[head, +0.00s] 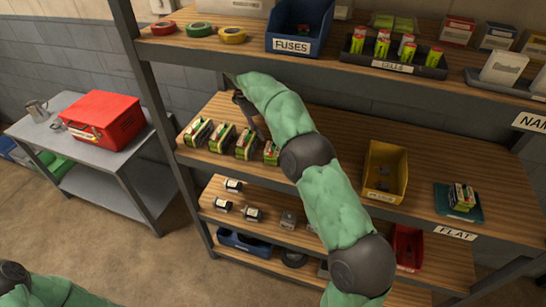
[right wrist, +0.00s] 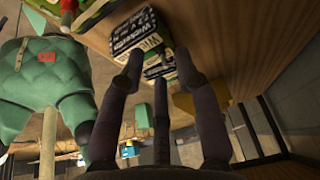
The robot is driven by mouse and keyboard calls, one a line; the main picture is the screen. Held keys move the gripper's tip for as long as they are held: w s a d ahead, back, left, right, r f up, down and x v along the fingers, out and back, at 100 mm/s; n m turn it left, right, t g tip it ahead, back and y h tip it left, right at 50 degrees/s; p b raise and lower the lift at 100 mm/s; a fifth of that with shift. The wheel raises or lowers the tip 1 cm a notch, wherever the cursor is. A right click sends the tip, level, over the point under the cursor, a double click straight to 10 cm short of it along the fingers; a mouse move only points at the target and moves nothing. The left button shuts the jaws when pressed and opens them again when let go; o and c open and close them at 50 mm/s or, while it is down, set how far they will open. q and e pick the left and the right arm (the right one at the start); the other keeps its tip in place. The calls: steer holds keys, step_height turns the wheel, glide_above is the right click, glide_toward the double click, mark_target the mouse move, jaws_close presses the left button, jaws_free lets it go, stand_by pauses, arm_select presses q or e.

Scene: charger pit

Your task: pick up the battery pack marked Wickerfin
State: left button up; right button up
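Several green, white and dark battery packs (head: 222,137) stand in a row at the left front of the middle shelf (head: 335,165). Their labels are too small to read in the head view. My right gripper (head: 247,112) is behind the row, partly hidden by its own arm. My left gripper is out of view.
A yellow bin (head: 384,172) stands right of my right arm. Another pack (head: 462,196) is on a teal mat (head: 443,209) by the FLAT label. The upper shelf (head: 240,45) lies above the gripper. A red toolbox (head: 104,120) sits on a side table.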

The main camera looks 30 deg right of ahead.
steer(key=shift+s+d+f, duration=0.15)
steer(key=shift+s+d, duration=0.25)
steer(key=shift+s, duration=0.05)
steer(key=shift+d+f+b, duration=0.1)
steer(key=shift+f+b, duration=0.4)
steer(key=shift+b, duration=0.2)
steer(key=shift+s, duration=0.1)
jaws_close()
steer(key=shift+r, duration=0.2)
